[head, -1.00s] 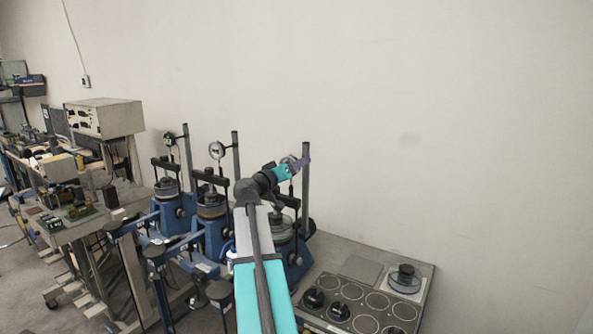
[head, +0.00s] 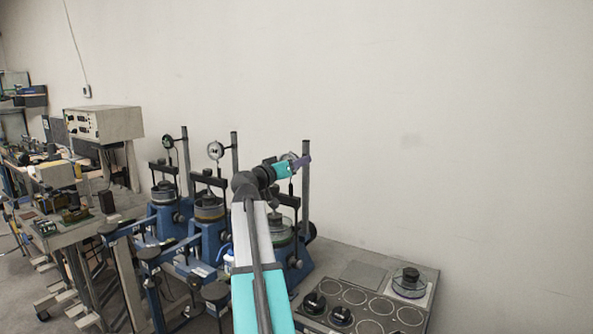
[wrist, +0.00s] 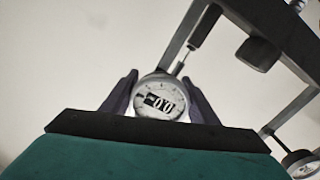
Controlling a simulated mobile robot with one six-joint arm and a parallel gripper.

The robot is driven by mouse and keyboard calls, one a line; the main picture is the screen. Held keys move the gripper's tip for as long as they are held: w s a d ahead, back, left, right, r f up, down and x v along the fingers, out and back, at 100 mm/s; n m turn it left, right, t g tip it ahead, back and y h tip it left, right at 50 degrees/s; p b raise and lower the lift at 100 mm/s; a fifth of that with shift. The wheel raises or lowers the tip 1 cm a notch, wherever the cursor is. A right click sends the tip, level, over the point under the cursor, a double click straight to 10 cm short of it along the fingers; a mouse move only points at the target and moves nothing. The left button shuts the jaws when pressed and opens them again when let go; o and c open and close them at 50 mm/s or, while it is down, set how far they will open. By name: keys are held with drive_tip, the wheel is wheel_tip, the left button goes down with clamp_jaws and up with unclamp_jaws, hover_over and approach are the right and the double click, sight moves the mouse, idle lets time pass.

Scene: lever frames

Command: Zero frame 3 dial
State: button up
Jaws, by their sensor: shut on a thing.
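The dial (wrist: 160,103) of the rightmost lever frame (head: 284,229) sits between the two purple fingers of my gripper (wrist: 160,77) in the wrist view. My gripper is shut on the dial's rim. In the head view my gripper (head: 299,164) is at the top of that frame, beside its upright post (head: 306,190), and mostly hides the dial. My arm hides part of the frame's body.
Two more blue lever frames, a middle one (head: 209,225) and a left one (head: 165,205), stand to the left with their own dials. The wall above is bare.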

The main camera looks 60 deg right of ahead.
drive_tip(key=shift+f+m+b, duration=0.1)
drive_tip(key=shift+m+b, duration=1)
drive_tip(key=shift+b, duration=2.45)
drive_tip(key=o, duration=1)
drive_tip(key=shift+o, duration=0.2)
drive_tip(key=shift+a, duration=0.15)
drive_tip(key=a+b, duration=0.2)
drive_tip(key=a, duration=1.1)
drive_tip(key=shift+a+b, duration=0.3)
drive_tip(key=shift+b, duration=0.1)
drive_tip(key=shift+w, duration=0.1)
